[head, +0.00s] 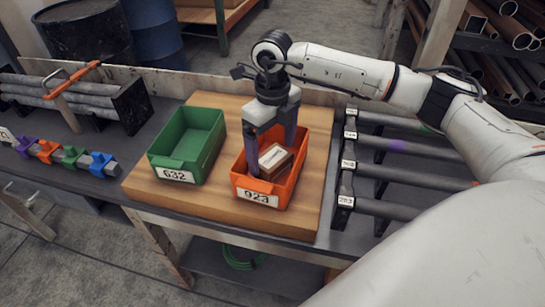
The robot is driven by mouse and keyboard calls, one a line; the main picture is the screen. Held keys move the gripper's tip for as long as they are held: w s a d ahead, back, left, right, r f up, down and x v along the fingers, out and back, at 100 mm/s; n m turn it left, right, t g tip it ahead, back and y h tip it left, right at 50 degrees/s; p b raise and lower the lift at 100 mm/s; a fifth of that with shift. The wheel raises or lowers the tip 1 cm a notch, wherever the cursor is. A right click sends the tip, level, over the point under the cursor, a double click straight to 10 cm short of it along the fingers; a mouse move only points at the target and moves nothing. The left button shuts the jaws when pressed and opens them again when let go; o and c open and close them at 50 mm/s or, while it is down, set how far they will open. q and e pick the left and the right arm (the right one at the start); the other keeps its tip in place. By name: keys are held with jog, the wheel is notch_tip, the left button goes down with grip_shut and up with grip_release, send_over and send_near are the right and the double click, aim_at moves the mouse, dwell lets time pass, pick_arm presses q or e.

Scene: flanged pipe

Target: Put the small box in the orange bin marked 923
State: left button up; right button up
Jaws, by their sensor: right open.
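The orange bin (295,181) marked 923 stands on a wooden board on the bench, in the middle of the head view. The small box (276,161), brown with a pale top, is inside the orange bin and looks tilted. My right gripper (268,160) points down into the bin, its two fingers apart on either side of the box. Whether the fingers touch the box cannot be told. The lower part of the box is hidden by the bin's front wall and a finger. My left gripper is not in view.
A green bin (188,146) marked 632 stands left of the orange bin, apparently empty. Grey pipes in a labelled rack (390,165) lie to the right. Coloured clamps (72,156) and a bundle of pipes (55,92) are at the left. The board's front edge is clear.

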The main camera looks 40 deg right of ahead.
aim_at(273, 157)
notch_tip(273, 157, up, 9)
dwell(0.3)
dwell(0.5)
